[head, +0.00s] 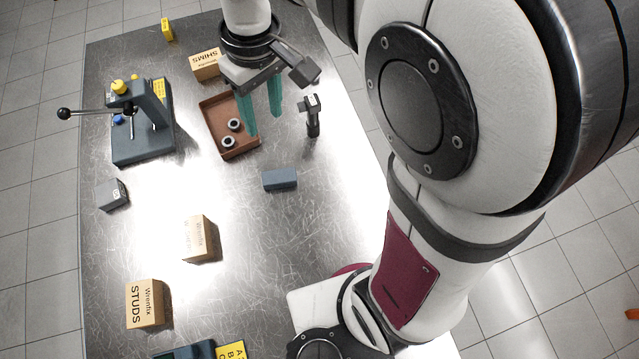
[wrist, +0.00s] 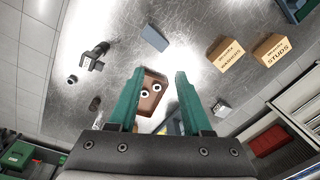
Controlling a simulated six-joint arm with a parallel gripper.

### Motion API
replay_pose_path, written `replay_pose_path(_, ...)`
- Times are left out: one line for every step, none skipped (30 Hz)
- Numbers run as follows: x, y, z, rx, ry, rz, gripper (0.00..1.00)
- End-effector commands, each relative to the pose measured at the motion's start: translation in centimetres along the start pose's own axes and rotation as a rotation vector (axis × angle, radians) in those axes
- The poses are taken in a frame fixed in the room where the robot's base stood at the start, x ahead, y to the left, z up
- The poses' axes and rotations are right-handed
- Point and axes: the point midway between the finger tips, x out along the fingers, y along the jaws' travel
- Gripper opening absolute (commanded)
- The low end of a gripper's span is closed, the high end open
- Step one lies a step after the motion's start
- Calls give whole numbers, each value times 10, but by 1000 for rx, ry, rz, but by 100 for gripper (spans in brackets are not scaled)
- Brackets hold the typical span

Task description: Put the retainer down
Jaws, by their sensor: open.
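Two small ring-shaped parts, which look like retainers, lie in the brown tray (head: 216,110). One ring (head: 233,124) is a little farther in and the other ring (head: 228,141) is nearer the tray's front corner. They also show side by side in the wrist view, the left ring (wrist: 144,93) and the right ring (wrist: 156,87). My gripper (head: 262,124) has teal fingers spread wide with nothing between them. It hangs above the right side of the tray; in the wrist view the tray appears between the fingers (wrist: 160,74).
A press with a lever (head: 140,125) stands left of the tray. A SHIMS box (head: 206,65) is behind it and a black upright tool (head: 312,118) is to its right. A blue-grey block (head: 280,180) lies in front. Bare table surrounds the block.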

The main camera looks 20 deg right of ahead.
Motion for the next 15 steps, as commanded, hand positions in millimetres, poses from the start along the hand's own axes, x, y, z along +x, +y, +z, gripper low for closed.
replay_pose_path(-11,-5,41,189,13,-15,49)
replay_pose_path(-14,-10,66,315,15,-27,49)
replay_pose_path(-14,-17,96,473,16,-42,49)
replay_pose_path(-12,-23,115,579,16,-52,49)
replay_pose_path(-8,-29,132,674,15,-63,49)
replay_pose_path(-4,-36,150,780,13,-75,49)
replay_pose_path(0,-40,160,845,12,-81,49)
replay_pose_path(3,-44,168,895,10,-86,49)
replay_pose_path(6,-47,176,945,9,-91,49)
replay_pose_path(8,-49,180,968,7,-94,49)
replay_pose_path(9,-50,182,984,6,-96,49)
replay_pose_path(10,-51,183,993,4,-97,49)
replay_pose_path(10,-51,183,994,3,-97,49)
replay_pose_path(10,-51,183,993,3,-97,49)
replay_pose_path(10,-51,182,992,3,-97,49)
